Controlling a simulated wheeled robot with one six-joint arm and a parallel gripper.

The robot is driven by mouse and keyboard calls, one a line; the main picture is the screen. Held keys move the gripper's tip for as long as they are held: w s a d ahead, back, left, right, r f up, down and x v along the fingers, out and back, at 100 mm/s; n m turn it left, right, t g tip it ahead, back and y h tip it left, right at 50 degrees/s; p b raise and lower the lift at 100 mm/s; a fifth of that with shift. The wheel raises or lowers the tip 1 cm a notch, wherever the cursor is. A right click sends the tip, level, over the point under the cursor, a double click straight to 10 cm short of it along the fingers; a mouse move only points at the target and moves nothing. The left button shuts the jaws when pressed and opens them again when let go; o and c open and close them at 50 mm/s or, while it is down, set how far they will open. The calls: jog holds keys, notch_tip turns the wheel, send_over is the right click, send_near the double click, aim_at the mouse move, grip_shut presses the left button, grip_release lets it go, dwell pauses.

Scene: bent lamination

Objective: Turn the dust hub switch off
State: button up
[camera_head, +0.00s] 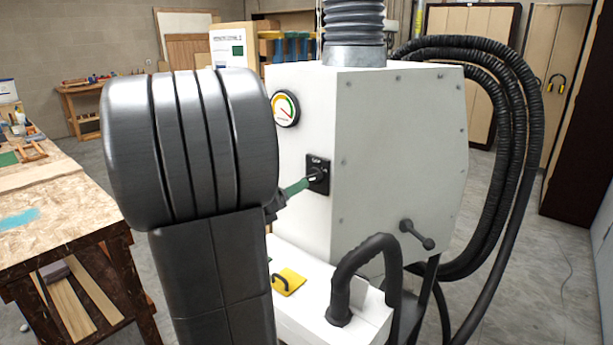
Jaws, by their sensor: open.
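The dust hub (395,150) is a large white cabinet right of centre. Its switch (318,174) is a small black plate with a knob on the cabinet's left-hand face, below a round gauge (286,109). My gripper (300,186) is at the switch, its green finger reaching to the knob or just in front of it. I cannot tell whether it touches. The gripper is open. My dark arm hides most of the gripper and part of the cabinet's left side. The knob's exact setting is too small to read.
A wooden workbench (60,205) stands at the left. Thick black hoses (520,130) loop down the cabinet's right side. A black curved pipe (365,270) and a yellow plate with a handle (289,282) sit on the lower white housing. Open floor (545,270) lies at the right.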

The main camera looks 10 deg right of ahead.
aim_at(312, 178)
jog(key=p+x, duration=0.1)
jog(key=x, duration=0.6)
jog(key=shift+w+d, duration=0.25)
jog(key=shift+d, duration=0.05)
jog(key=shift+c, duration=0.2)
jog(key=c, duration=0.9)
